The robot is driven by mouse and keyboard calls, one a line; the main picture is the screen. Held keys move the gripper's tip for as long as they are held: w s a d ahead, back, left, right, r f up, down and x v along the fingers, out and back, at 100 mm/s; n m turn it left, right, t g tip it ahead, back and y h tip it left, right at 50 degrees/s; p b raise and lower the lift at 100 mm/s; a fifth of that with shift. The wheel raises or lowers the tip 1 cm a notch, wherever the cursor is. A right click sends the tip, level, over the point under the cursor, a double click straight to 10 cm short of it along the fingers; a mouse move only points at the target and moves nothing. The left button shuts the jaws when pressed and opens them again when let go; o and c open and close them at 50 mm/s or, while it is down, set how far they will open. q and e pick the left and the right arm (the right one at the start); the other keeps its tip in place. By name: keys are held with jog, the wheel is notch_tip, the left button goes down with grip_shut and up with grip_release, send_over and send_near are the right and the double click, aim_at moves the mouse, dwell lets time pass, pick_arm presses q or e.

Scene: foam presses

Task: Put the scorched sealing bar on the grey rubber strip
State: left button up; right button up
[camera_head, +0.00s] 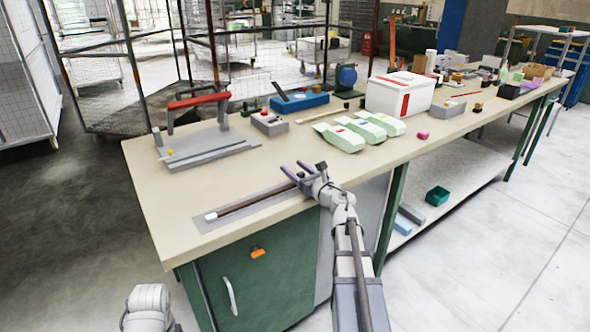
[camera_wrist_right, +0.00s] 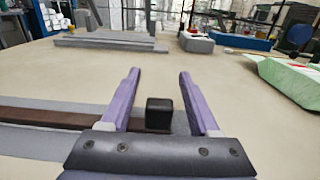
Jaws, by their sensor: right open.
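The scorched sealing bar (camera_head: 250,203) is long and dark brown, with a pale cap at its left end. It lies lengthwise on the grey rubber strip (camera_head: 204,225) along the bench's near edge. In the wrist view the bar (camera_wrist_right: 50,117) comes in from the left, and a black block (camera_wrist_right: 158,113) stands at its right end. My right gripper (camera_head: 290,168) is open over that end. Its two purple fingers (camera_wrist_right: 159,72) point away over the bench, with the block between them and a gap on each side. My left gripper is out of view.
A grey press with a red handle (camera_head: 200,101) stands behind the strip. A grey control box (camera_head: 269,123), pale green packs (camera_head: 340,137) and a white box (camera_head: 400,93) stand farther right. The bench top (camera_head: 150,190) left of the strip is clear.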

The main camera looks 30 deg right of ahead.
jog(key=shift+s+r, duration=0.1)
jog(key=shift+s, duration=0.15)
jog(key=s+d, duration=0.1)
jog(key=s, duration=1)
jog(key=shift+s, duration=0.25)
